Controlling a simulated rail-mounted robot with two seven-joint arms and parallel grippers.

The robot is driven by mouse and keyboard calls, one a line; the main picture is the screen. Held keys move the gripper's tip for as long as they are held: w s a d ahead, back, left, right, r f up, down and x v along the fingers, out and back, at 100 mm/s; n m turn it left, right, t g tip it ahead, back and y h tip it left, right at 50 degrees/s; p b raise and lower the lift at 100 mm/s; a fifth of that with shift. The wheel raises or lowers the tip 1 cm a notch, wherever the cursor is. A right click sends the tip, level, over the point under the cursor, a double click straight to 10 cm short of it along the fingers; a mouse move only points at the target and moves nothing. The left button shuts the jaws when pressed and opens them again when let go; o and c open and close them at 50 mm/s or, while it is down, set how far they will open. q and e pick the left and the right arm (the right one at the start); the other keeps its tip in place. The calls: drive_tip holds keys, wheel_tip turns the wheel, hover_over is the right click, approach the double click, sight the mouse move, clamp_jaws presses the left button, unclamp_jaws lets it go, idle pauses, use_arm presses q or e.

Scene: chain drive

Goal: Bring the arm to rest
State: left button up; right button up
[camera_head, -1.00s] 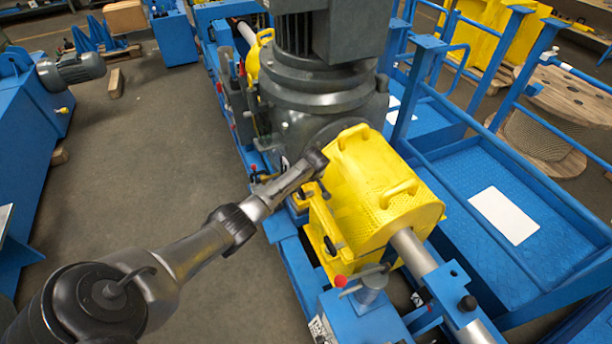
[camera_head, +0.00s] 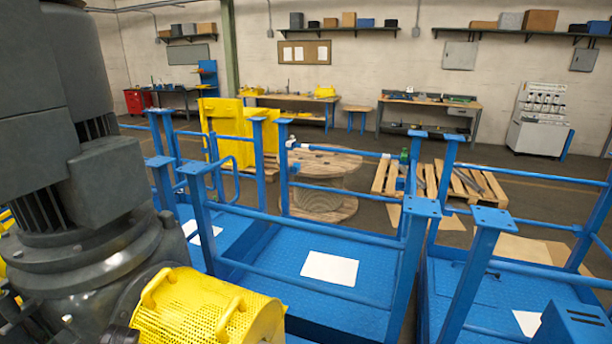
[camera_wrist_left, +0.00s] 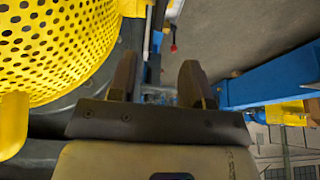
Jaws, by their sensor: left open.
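My left gripper (camera_wrist_left: 158,85) shows in the left wrist view with its two dark fingers apart and nothing between them. The yellow perforated guard (camera_wrist_left: 60,45) fills the upper left of that view, beside the fingers. In the head view the guard (camera_head: 205,308) is at the bottom, next to the large dark grey motor and gearbox (camera_head: 95,250). Neither of my arms shows in the head view now. My right gripper is not in view.
Blue railed platforms (camera_head: 385,290) with white sheets stand right of the machine. A wooden cable reel (camera_head: 318,205) and pallets (camera_head: 455,185) lie beyond. Workbenches (camera_head: 430,100) line the back wall. In the wrist view, a blue beam (camera_wrist_left: 260,88) is right of the fingers, with grey floor above.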

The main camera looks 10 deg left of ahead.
use_arm(q)
drive_tip(key=w+d+r+m+t+y, duration=0.1)
drive_tip(key=w+d+r+m+t, duration=0.2)
drive_tip(key=r+m, duration=0.4)
drive_tip(key=w+d+r+m+t, duration=0.25)
drive_tip(key=d+r+m, duration=0.35)
drive_tip(key=r, duration=0.3)
drive_tip(key=s+d+r+m+t, duration=0.2)
drive_tip(key=d+r+m, duration=0.1)
drive_tip(key=d, duration=0.5)
drive_tip(key=s+d+f+m+h, duration=0.1)
drive_tip(key=s+d+f+h, duration=0.15)
drive_tip(key=s+d, duration=0.65)
drive_tip(key=s+d+f+m+h, duration=0.1)
drive_tip(key=s+d+f+h, duration=0.15)
drive_tip(key=s+d, duration=0.7)
drive_tip(key=s+f+g, duration=0.2)
drive_tip(key=s+f, duration=0.4)
drive_tip(key=s, duration=0.3)
drive_tip(key=s+f+g, duration=0.3)
drive_tip(key=s+f, duration=0.2)
drive_tip(key=s, duration=0.3)
wheel_tip(320, 180, up, 20)
drive_tip(key=p, duration=2)
drive_tip(key=shift+s+d+h, duration=0.25)
drive_tip(key=shift+d+h, duration=0.05)
drive_tip(key=shift+d, duration=0.15)
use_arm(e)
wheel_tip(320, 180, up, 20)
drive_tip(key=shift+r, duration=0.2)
